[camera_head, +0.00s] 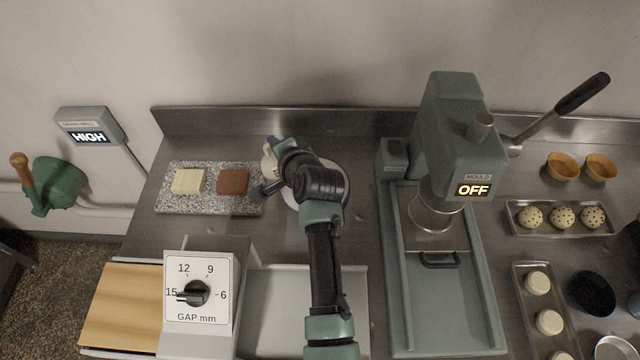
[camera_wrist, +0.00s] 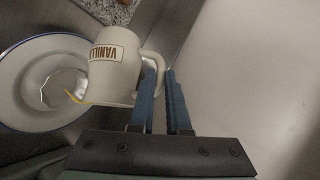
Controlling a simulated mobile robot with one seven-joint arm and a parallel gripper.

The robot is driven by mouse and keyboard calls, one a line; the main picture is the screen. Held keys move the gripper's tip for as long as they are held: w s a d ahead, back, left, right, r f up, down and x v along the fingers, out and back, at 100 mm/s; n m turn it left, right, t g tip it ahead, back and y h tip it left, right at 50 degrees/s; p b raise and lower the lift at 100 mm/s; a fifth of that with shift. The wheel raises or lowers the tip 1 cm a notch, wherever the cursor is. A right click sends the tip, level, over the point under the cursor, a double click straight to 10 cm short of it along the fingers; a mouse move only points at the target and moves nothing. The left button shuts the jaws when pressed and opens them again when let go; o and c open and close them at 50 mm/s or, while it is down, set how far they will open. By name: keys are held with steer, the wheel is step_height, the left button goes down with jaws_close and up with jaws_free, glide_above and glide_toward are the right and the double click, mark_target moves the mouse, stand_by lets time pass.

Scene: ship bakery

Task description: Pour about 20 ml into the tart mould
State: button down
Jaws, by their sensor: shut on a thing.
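A cream jug with a partly visible "VANILL" label (camera_wrist: 112,62) is held by its handle in my gripper (camera_wrist: 163,82). In the head view the jug (camera_head: 268,160) shows only in part behind my wrist. Its spout points toward a white round dish with a dark blue rim (camera_wrist: 22,62), and a yellow streak shows at the spout. A pale, shiny round shape, perhaps the tart mould (camera_wrist: 62,86), lies inside the dish; I cannot tell its fill. In the head view the dish (camera_head: 292,200) is mostly hidden under my arm.
A speckled slab (camera_head: 215,202) with a pale block (camera_head: 188,181) and a brown block (camera_head: 233,181) lies left of the dish. A green press reading OFF (camera_head: 450,150) stands to the right. A gap-dial machine (camera_head: 200,290) stands in front. Trays of pastries (camera_head: 560,233) are far right.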

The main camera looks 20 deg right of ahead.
steer(key=shift+r, duration=0.25)
steer(key=shift+w+a+p, duration=0.2)
steer(key=shift+a+p, duration=0.05)
steer(key=shift+p, duration=0.1)
steer(key=shift+a+f, duration=0.1)
steer(key=shift+f, duration=0.05)
steer(key=shift+b, duration=0.35)
stand_by(0.9)
